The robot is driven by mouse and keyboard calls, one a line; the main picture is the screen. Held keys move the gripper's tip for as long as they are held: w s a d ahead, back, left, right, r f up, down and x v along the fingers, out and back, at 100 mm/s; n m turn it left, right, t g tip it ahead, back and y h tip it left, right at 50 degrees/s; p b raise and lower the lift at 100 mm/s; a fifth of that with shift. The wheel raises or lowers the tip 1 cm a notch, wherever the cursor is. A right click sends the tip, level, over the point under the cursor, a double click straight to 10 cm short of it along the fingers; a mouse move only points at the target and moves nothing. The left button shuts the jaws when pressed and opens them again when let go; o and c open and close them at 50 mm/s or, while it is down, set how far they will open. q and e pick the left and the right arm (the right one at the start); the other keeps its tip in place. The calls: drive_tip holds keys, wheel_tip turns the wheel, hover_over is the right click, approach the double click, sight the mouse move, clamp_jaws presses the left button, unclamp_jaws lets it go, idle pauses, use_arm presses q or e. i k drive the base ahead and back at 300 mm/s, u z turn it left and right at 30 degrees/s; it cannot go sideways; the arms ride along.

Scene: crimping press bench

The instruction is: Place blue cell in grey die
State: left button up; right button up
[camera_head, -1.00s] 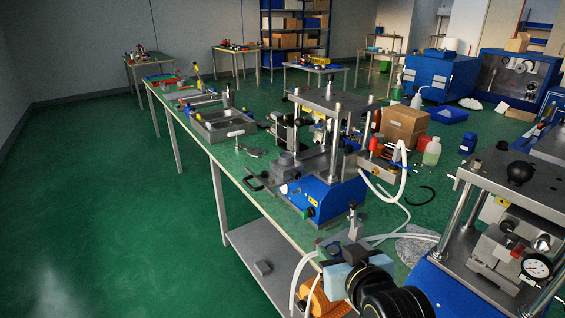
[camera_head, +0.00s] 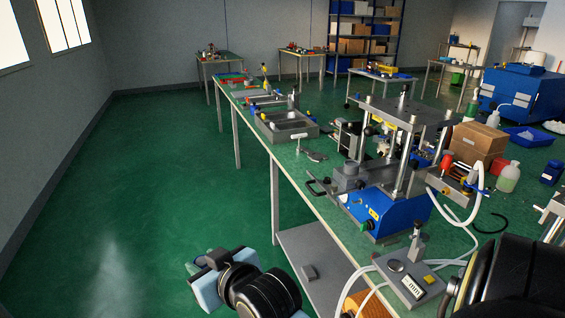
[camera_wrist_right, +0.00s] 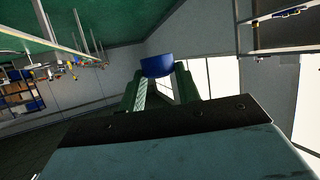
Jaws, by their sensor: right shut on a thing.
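My right gripper (camera_head: 194,268) is low at the left in the head view, over the green floor and left of the bench edge. In the right wrist view its green fingers (camera_wrist_right: 160,88) are shut on the blue cell (camera_wrist_right: 157,66), a short dark blue cylinder. The cell cannot be made out in the head view. A grey round part that looks like the grey die (camera_head: 353,172) stands at the near left side of the blue-based press (camera_head: 388,212). The gripper is well apart from it. My left gripper is not in view.
The long bench (camera_head: 262,160) runs away to the upper left. It carries a grey tray (camera_head: 285,124), a cardboard box (camera_head: 478,142), a bottle (camera_head: 508,177) and white hoses (camera_head: 455,218). The floor left of the bench is clear.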

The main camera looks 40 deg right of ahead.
sight(351, 165)
drive_tip(key=u, duration=0.2)
drive_tip(key=i, duration=1.45)
drive_tip(key=z, duration=2.4)
